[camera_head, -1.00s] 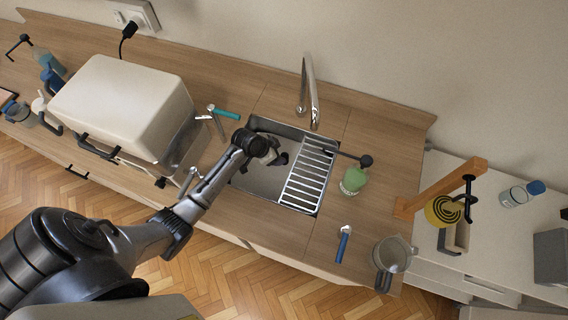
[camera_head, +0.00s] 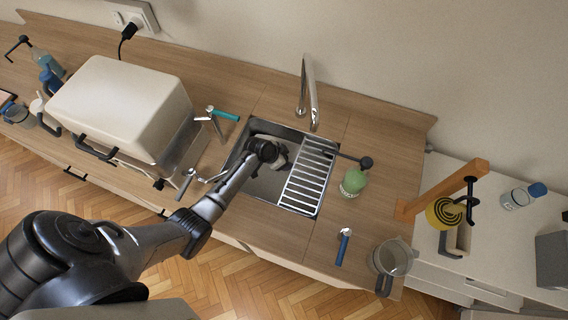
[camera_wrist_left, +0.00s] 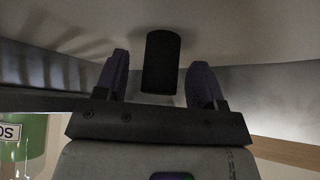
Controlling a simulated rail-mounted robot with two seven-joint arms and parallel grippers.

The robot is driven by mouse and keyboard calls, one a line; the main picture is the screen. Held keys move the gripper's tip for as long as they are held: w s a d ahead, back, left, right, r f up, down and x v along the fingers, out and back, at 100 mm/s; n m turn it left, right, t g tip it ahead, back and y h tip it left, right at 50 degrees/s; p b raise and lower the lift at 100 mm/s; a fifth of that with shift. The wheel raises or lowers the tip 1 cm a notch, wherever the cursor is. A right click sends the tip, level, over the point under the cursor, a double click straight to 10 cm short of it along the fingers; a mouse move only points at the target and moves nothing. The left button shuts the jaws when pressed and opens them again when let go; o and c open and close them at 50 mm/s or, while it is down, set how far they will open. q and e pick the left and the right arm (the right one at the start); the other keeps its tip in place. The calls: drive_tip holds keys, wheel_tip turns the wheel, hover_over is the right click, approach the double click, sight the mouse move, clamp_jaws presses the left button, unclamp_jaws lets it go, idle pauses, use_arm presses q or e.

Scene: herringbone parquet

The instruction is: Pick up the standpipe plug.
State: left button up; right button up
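The standpipe plug, a dark upright-looking cylinder (camera_wrist_left: 161,62), shows in the left wrist view between the two purple fingers of my left gripper (camera_wrist_left: 160,72). The fingers are open, with a visible gap on each side of the plug. In the head view my left gripper (camera_head: 278,160) reaches down into the left part of the metal sink (camera_head: 262,185), beside the drying rack. There the wrist hides the plug and the fingertips. My right gripper is in neither view.
A slatted rack (camera_head: 305,182) covers the sink's right side. The tap (camera_head: 311,95) stands behind. A green bottle (camera_head: 353,182), blue-handled tool (camera_head: 343,246) and glass jug (camera_head: 392,256) are to the right. A large cream-lidded appliance (camera_head: 125,105) is to the left.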

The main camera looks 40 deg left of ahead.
use_arm(q)
drive_tip(key=c, duration=1)
drive_tip(key=shift+o, duration=0.2)
